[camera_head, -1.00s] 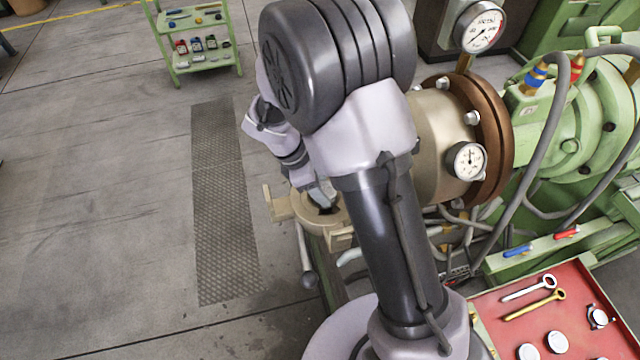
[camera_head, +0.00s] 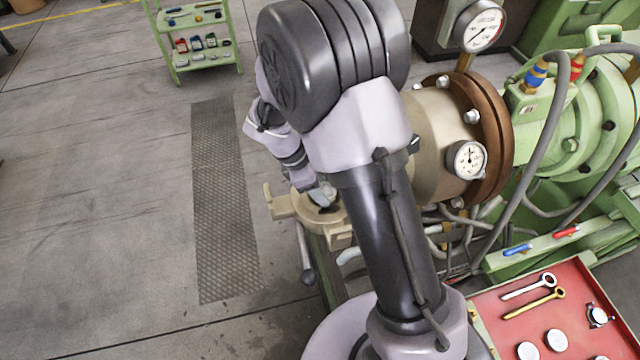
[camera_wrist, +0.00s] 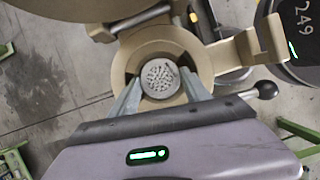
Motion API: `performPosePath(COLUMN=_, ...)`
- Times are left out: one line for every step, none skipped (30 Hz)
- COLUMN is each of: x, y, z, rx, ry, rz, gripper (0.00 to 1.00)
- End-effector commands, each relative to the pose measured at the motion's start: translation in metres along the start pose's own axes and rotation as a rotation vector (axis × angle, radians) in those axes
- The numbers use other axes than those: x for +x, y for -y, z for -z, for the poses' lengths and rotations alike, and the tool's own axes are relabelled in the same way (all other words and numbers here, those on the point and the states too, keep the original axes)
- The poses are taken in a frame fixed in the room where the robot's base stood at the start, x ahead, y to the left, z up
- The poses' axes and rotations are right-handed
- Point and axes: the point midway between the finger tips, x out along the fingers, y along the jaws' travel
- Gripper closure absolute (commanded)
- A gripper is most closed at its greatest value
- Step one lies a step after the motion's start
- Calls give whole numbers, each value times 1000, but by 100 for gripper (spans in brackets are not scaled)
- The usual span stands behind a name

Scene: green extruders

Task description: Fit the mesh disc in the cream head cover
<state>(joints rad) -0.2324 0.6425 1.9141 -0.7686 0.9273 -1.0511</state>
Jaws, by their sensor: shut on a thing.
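The cream head cover (camera_head: 338,228) stands open to the left of the extruder barrel. In the wrist view the cover (camera_wrist: 206,62) shows as a ring with a dark round recess and side lugs. The grey mesh disc (camera_wrist: 160,78), full of small holes, is between the two fingertips of my gripper (camera_wrist: 161,82), which is shut on it. The disc appears over or within the cover's recess; I cannot tell whether it touches the seat. In the head view my gripper (camera_head: 322,195) points down at the cover's opening, and the disc is hard to make out.
The barrel (camera_head: 436,125) with its brown flange and gauges stands close to the right of the cover. A handle with a dark knob (camera_head: 308,277) hangs below the cover. A red tray (camera_head: 500,318) holds wrenches and discs at the lower right.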

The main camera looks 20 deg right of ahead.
Motion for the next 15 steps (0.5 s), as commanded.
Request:
performPosePath(x=1, y=0, z=0, rx=0, ry=0, rz=0, gripper=93)
performPosePath(x=1, y=0, z=0, rx=0, ry=0, rz=0, gripper=93)
performPosePath(x=0, y=0, z=0, rx=0, ry=0, rz=0, gripper=93)
performPosePath(x=0, y=0, z=0, rx=0, ry=0, rz=0, gripper=93)
performPosePath(x=0, y=0, z=0, rx=0, ry=0, rz=0, gripper=93)
performPosePath(x=0, y=0, z=0, rx=0, ry=0, rz=-1, gripper=93)
performPosePath(x=0, y=0, z=0, rx=0, ry=0, rz=0, gripper=93)
performPosePath(x=0, y=0, z=0, rx=0, ry=0, rz=0, gripper=93)
performPosePath(x=0, y=0, z=0, rx=0, ry=0, rz=0, gripper=93)
performPosePath(x=0, y=0, z=0, rx=0, ry=0, rz=0, gripper=93)
performPosePath(x=1, y=0, z=0, rx=0, ry=0, rz=0, gripper=93)
performPosePath(x=1, y=0, z=0, rx=0, ry=0, rz=0, gripper=93)
performPosePath(x=2, y=0, z=1, rx=0, ry=0, rz=0, gripper=93)
performPosePath(x=2, y=0, z=1, rx=0, ry=0, rz=0, gripper=93)
performPosePath(x=4, y=0, z=2, rx=0, ry=0, rz=0, gripper=93)
